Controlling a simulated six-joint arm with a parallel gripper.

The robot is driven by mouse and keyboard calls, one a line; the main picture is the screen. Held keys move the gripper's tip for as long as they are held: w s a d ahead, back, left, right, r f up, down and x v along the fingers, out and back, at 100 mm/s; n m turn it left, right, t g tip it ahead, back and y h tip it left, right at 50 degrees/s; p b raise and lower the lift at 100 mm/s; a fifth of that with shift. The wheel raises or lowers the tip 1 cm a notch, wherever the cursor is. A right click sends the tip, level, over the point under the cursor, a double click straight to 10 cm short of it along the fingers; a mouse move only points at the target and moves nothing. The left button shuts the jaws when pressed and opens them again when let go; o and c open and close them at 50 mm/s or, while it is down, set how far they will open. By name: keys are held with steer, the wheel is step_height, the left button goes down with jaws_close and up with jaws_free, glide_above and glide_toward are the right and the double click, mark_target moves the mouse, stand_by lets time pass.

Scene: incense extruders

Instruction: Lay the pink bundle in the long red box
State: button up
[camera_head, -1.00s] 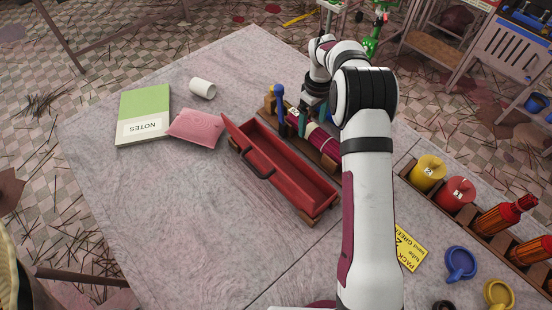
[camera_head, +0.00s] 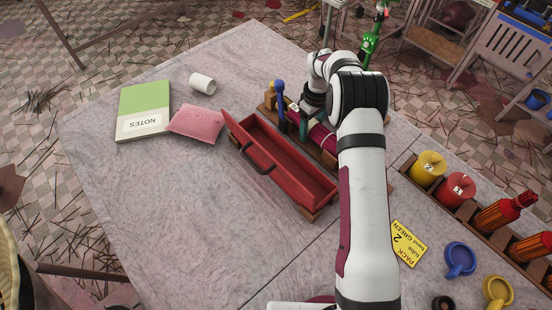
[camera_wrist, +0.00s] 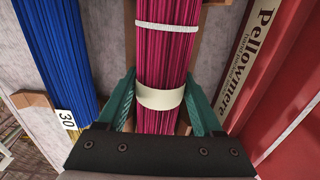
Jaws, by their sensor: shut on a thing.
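The pink bundle (camera_wrist: 167,55) is a sheaf of thin magenta sticks with pale bands around it. In the wrist view it runs between the two teal fingers of my gripper (camera_wrist: 160,97), which is shut on it around its wide cream band. In the head view my gripper (camera_head: 303,122) is over the wooden rack, and part of the bundle (camera_head: 323,139) shows beside my arm, which hides the rest. I cannot tell whether the bundle touches the rack. The long red box (camera_head: 262,141) stands open and empty just left of the rack; its red side (camera_wrist: 290,90) shows at right in the wrist view.
A blue bundle (camera_wrist: 59,50) tagged 30 lies left of the pink one. A pink cushion (camera_head: 197,123), a green notebook (camera_head: 146,98) and a white cup (camera_head: 203,83) are left of the box. Yellow and red spools and bottles stand in a rack (camera_head: 471,208) at right.

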mark_target(312, 122)
stand_by(0.4)
steer(key=shift+r, duration=2.55)
steer(key=shift+r, duration=0.2)
steer(key=s+d+r+m, duration=0.3)
steer(key=s+r+m, duration=0.6)
steer(key=s+r, duration=1)
steer(key=shift+w+a+f+n, duration=1.45)
steer(key=shift+a+f, duration=0.4)
steer(key=shift+f, duration=1.35)
steer(key=shift+w+a+f+n, duration=1.2)
steer(key=shift+a+f+n, duration=0.5)
steer(key=shift+f, duration=1.5)
steer(key=shift+w+a+f+n, duration=1.35)
steer(key=shift+a+f, duration=0.65)
steer(key=shift+f, duration=1.2)
